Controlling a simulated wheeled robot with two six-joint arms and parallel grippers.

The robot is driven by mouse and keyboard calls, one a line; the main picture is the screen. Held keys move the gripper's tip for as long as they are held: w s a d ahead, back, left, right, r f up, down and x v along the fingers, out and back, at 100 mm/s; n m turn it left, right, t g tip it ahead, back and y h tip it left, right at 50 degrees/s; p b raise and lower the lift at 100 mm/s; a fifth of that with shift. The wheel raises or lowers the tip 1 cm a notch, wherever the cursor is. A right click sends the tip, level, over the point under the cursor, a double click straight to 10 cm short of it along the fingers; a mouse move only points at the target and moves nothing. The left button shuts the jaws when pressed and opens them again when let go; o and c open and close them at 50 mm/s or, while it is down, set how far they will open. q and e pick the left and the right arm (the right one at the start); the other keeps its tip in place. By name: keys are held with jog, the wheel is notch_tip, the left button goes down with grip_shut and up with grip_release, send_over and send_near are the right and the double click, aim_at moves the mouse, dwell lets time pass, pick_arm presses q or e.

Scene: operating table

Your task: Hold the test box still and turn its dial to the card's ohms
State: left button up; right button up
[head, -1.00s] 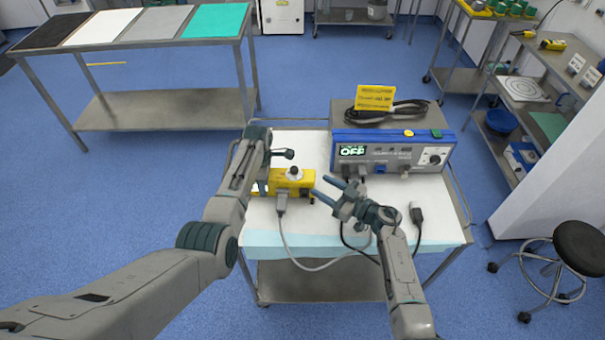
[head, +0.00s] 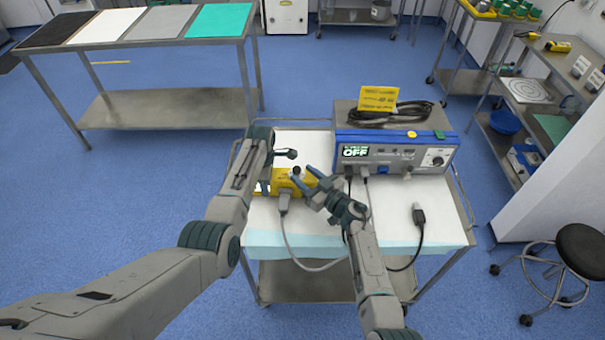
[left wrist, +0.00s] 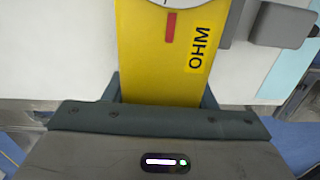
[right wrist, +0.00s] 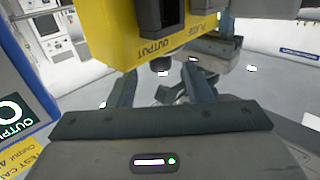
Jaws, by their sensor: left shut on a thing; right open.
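The yellow test box (head: 281,188) lies on the trolley's white cover, with a dark-topped dial (head: 297,171) on top. My left gripper (head: 262,186) is shut on the box's left end; the left wrist view shows the box (left wrist: 158,50) between its fingers, with an "OHM" label and a red mark. My right gripper (head: 304,186) is open at the box's right part, close to the dial; I cannot tell if it touches. In the right wrist view the box (right wrist: 110,35) is above the open fingers (right wrist: 158,88). The yellow card (head: 377,98) stands on the blue-framed unit; its writing is unreadable.
The blue-framed unit (head: 396,139) stands at the trolley's back right, its display reading OFF. A grey plug (head: 284,203) and cable run from the box's front. A dark plug (head: 419,215) lies at right. The cover's front right is mostly clear.

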jog(key=shift+x, duration=0.8)
jog(key=c, duration=1)
jog(key=shift+w+d+n+g+y, duration=0.15)
jog(key=shift+w+n+g+y, duration=0.05)
jog(key=shift+n+g+y, duration=0.8)
jog(key=o, duration=1)
jog(key=shift+s, duration=0.1)
